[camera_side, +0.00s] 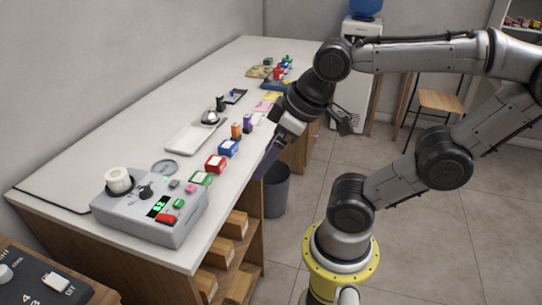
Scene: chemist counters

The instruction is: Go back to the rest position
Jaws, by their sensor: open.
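My gripper (268,163) hangs at the right edge of the white counter (98,142), pointing down and to the left. Its dark fingers are in front of the counter's side, near the red and blue boxes. No object shows between them and it is open. The gap between the fingers is hard to see from this angle. My arm reaches in from the right side of the picture.
A grey machine (150,212) stands at the counter's near end. A green box (201,179), red box (215,163), blue box (229,148), white tray (188,138) and bell (209,116) stand farther along. A dark bin (275,190) is on the floor. The floor to the right has open room.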

